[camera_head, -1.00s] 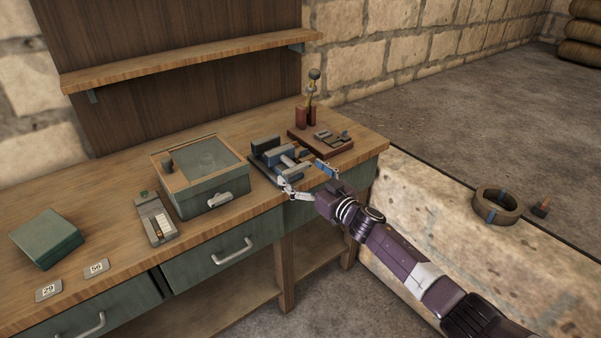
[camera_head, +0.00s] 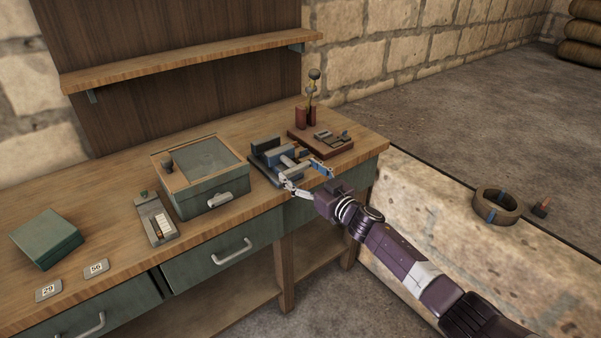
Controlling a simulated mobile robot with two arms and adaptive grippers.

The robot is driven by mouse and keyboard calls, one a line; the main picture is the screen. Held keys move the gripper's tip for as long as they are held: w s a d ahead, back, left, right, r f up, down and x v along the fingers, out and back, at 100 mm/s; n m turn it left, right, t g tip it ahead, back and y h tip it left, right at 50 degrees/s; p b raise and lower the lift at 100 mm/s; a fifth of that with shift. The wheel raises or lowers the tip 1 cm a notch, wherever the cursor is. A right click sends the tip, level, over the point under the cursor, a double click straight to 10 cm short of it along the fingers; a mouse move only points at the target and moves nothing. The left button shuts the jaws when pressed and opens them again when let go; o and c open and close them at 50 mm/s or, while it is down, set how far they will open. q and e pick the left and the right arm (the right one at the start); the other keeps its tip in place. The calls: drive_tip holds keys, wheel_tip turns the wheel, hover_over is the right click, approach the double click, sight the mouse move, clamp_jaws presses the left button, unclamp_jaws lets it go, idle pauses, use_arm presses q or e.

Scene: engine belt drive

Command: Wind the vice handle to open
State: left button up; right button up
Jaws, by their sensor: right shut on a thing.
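The vice (camera_head: 266,165) sits on the workbench near its front right edge, with dark grey and blue-grey jaw blocks and a pale screw part between them. My right gripper (camera_head: 303,178) is at the vice's front, its fingers shut around the vice handle. The handle is mostly hidden by the fingers and too small to make out. My right arm reaches in from the lower right. My left gripper is not in view.
A green box with a glass lid (camera_head: 205,190) stands left of the vice. A red-brown board (camera_head: 330,146) with small metal parts lies to its right. Drawers (camera_head: 225,250) are below the bench top. A shelf (camera_head: 190,63) hangs above.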

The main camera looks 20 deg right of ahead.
drive_tip(key=shift+n, duration=0.3)
drive_tip(key=n+b, duration=0.1)
drive_tip(key=n, duration=0.4)
drive_tip(key=shift+s+d+r, duration=0.1)
drive_tip(key=shift+r, duration=0.05)
drive_tip(key=n, duration=0.4)
drive_tip(key=shift+b, duration=0.4)
drive_tip(key=n+b, duration=0.1)
drive_tip(key=n, duration=0.2)
drive_tip(key=shift+n, duration=0.4)
drive_tip(key=shift+r+n, duration=0.15)
drive_tip(key=shift+n, duration=0.25)
drive_tip(key=o, duration=0.7)
drive_tip(key=shift+c, duration=0.2)
drive_tip(key=o, duration=0.5)
drive_tip(key=shift+w, duration=0.25)
drive_tip(key=shift+f, duration=0.2)
